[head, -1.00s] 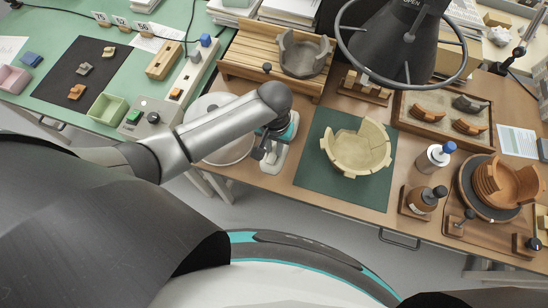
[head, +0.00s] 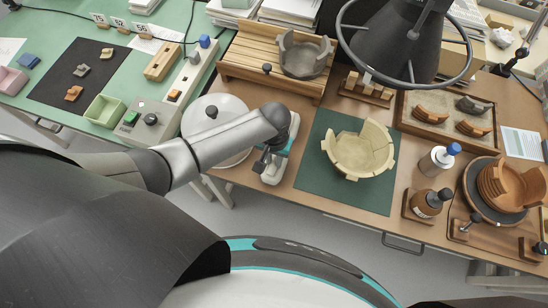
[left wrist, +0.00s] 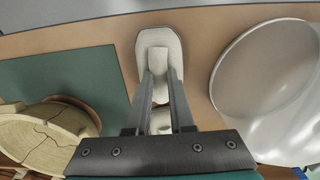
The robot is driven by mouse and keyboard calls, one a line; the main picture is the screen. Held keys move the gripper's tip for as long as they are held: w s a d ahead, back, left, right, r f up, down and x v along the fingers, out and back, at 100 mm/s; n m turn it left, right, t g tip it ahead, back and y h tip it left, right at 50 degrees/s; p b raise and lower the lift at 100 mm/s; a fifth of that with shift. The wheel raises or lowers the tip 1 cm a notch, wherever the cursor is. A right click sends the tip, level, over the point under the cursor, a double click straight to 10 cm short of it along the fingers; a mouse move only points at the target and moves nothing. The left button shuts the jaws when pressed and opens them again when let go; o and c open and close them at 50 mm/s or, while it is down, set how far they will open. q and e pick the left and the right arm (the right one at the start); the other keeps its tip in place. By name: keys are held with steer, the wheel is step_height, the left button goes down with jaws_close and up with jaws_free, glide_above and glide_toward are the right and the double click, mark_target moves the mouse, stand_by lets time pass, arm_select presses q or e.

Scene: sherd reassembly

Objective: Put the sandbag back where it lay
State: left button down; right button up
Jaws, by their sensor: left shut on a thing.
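My left gripper (left wrist: 160,88) points down at the table's front edge, left of the green mat. Its fingers are shut on a pale thing, which seems to be the sandbag (left wrist: 160,58), small and cream-white. Below it is a whitish rounded tray (left wrist: 144,38); I cannot tell whether the bag touches it. In the head view the left gripper (head: 263,161) partly hides the tray (head: 272,174), and the bag cannot be made out there. The cream sherd bowl (head: 360,155) stands on the green mat (head: 330,190), apart from the gripper. My right gripper is not in view.
A wooden slatted rack (head: 262,62) is behind. Two bottles (head: 432,160) stand right of the mat.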

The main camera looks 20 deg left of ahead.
mark_target(274, 162)
arm_select(q)
steer(key=c, duration=0.8)
jaws_free()
steer(key=shift+r+p, duration=1.85)
steer(key=shift+r, duration=4.3)
